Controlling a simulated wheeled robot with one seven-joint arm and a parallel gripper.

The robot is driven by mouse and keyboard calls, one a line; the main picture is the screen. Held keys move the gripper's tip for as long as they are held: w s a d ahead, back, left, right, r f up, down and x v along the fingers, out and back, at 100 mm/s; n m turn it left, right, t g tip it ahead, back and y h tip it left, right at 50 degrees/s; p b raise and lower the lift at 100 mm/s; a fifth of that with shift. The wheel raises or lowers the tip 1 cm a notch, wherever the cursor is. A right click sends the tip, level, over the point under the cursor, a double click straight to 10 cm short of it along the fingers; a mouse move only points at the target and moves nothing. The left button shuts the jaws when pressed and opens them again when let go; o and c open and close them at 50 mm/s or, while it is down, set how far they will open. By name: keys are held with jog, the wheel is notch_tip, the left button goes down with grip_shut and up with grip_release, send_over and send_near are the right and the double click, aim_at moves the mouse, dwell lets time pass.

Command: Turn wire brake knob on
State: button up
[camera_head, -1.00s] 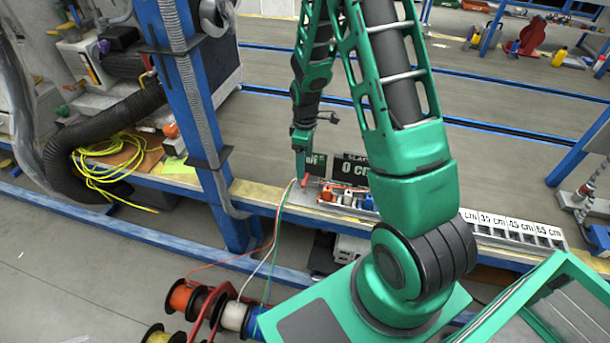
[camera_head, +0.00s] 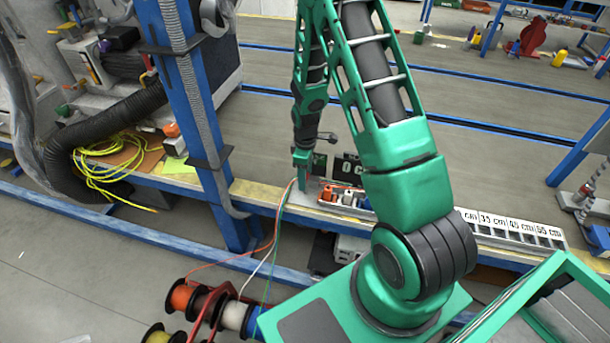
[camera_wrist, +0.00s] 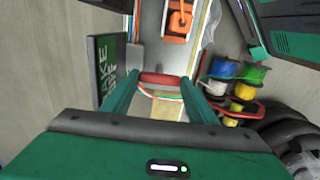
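The wire brake knob, a red rounded bar (camera_wrist: 162,80), lies crosswise between my fingertips in the wrist view. My gripper (camera_wrist: 161,86) has its two green fingers apart, one at each end of the knob; whether they touch it I cannot tell. In the head view my gripper (camera_head: 302,180) points down at the bench's front edge, beside the coloured wires, and the knob is hidden. A dark sign (camera_wrist: 107,70) with partly legible lettering stands left of the fingers in the wrist view.
Orange, white and green wires run from the bench edge down to the wire spools (camera_head: 233,316). An orange part (camera_wrist: 179,20) sits beyond the knob. A blue post (camera_head: 190,110) stands left of my arm. A labelled slotted rack (camera_head: 520,235) lies to the right.

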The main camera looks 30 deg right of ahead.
jog(key=shift+c, duration=1.2)
jog(key=shift+d, duration=0.2)
jog(key=shift+a, duration=0.1)
jog(key=shift+m, duration=0.3)
jog(key=m, duration=1.2)
jog(key=shift+m, duration=2.7)
